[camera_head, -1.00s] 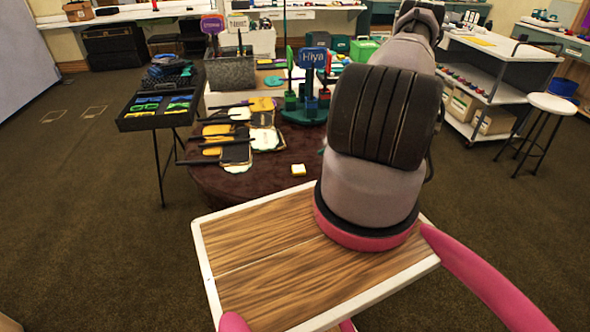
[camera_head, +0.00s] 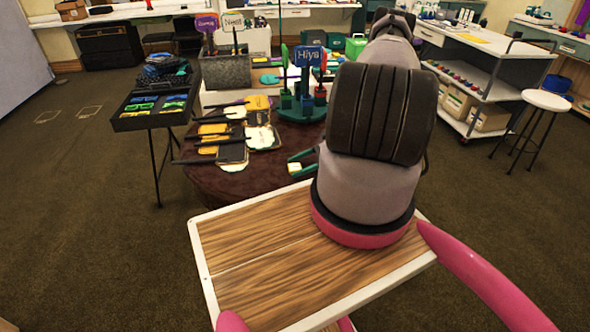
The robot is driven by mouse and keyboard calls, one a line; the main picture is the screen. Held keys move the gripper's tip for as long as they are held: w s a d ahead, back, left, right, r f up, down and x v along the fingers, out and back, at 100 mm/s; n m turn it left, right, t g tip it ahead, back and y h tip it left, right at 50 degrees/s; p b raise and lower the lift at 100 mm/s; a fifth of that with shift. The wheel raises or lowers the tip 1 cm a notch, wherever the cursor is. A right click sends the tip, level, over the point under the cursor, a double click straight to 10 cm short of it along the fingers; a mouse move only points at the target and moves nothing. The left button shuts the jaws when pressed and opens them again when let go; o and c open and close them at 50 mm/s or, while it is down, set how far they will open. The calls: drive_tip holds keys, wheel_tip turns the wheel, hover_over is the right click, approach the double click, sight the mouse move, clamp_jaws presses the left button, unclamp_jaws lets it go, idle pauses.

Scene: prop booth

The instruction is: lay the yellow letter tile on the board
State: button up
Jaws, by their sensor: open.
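The small yellow tile (camera_head: 295,168), pale on top, lies on the dark brown round table (camera_head: 225,184) near its front right. Any letter on it is too small to read. My gripper (camera_head: 292,166) shows as green jaws reaching out from behind my arm. The jaws are open, one on the far side of the tile and one on the near side; I cannot tell whether they touch it. Several dark, yellow and white paddle-like boards (camera_head: 232,153) lie on the table to the left of the tile. I cannot tell which is the task's board. My arm hides the table's right part.
A teal stand (camera_head: 300,115) with a blue "Hiya" sign (camera_head: 308,57) stands behind the tile. A black tray (camera_head: 150,120) of coloured pieces is left of the table. A white stool (camera_head: 546,100) and shelf cart (camera_head: 484,80) are at right. Open carpet lies at left.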

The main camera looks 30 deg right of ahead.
drive_tip(key=shift+c, duration=0.3)
drive_tip(key=shift+r, duration=0.1)
clamp_jaws()
